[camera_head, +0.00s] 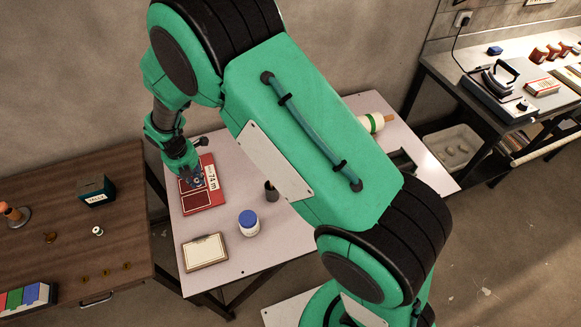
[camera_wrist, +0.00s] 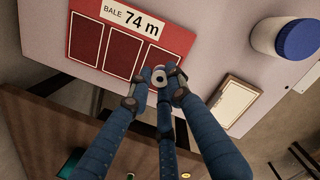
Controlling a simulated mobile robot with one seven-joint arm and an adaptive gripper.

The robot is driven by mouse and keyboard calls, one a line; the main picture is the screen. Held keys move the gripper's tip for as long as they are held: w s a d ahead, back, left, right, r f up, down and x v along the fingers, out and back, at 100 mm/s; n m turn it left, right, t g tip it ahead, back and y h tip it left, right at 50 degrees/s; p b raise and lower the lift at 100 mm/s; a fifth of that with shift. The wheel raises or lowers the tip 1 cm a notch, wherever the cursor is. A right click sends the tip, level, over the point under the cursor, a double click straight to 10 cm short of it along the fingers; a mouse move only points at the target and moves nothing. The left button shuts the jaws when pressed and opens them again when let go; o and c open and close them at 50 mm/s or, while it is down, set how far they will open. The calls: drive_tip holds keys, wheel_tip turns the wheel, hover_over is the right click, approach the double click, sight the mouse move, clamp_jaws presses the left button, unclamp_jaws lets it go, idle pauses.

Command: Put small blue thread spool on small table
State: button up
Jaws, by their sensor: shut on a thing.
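My gripper (camera_wrist: 160,82) is shut on a small round thing (camera_wrist: 159,74) with a pale end and a dark centre hole, which looks like a thread spool. The fingers cover most of it, and its thread colour cannot be told. In the head view my gripper (camera_head: 197,182) is over the red board (camera_head: 203,200) marked "74 m", on a light-topped table (camera_head: 220,256). The board also shows in the wrist view (camera_wrist: 125,57). Whether the held thing touches the board cannot be told. Which table is the small one is not marked.
A blue-lidded jar (camera_head: 249,223), a clipboard-like tray (camera_head: 205,252) and a dark cylinder (camera_head: 271,192) stand on the light table. A brown table (camera_head: 60,262) at left holds a dark green box (camera_head: 96,191) and a small white spool (camera_head: 97,231). A workbench (camera_head: 470,72) stands at right.

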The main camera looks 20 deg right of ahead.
drive_tip(key=w+d+m, duration=0.2)
drive_tip(key=w+d, duration=0.1)
drive_tip(key=d, duration=0.6)
drive_tip(key=w+d+f+m, duration=0.1)
drive_tip(key=w+d, duration=0.3)
drive_tip(key=d, duration=0.5)
drive_tip(key=shift+d+m, duration=0.25)
drive_tip(key=shift+m, duration=0.15)
drive_tip(key=shift+f, duration=0.1)
drive_tip(key=m, duration=0.4)
drive_tip(key=m+g, duration=0.1)
drive_tip(key=m, duration=0.3)
drive_tip(key=shift+w+h, duration=0.15)
drive_tip(key=shift+h, duration=0.15)
drive_tip(key=b, duration=0.1)
hover_over(247, 172)
drive_tip(key=shift+a+f, duration=0.15)
drive_tip(key=shift+f, duration=1.45)
drive_tip(key=shift+a+f, duration=0.15)
drive_tip(key=shift+f, duration=1.4)
drive_tip(key=shift+f+b, duration=0.4)
drive_tip(key=shift+f, duration=1.5)
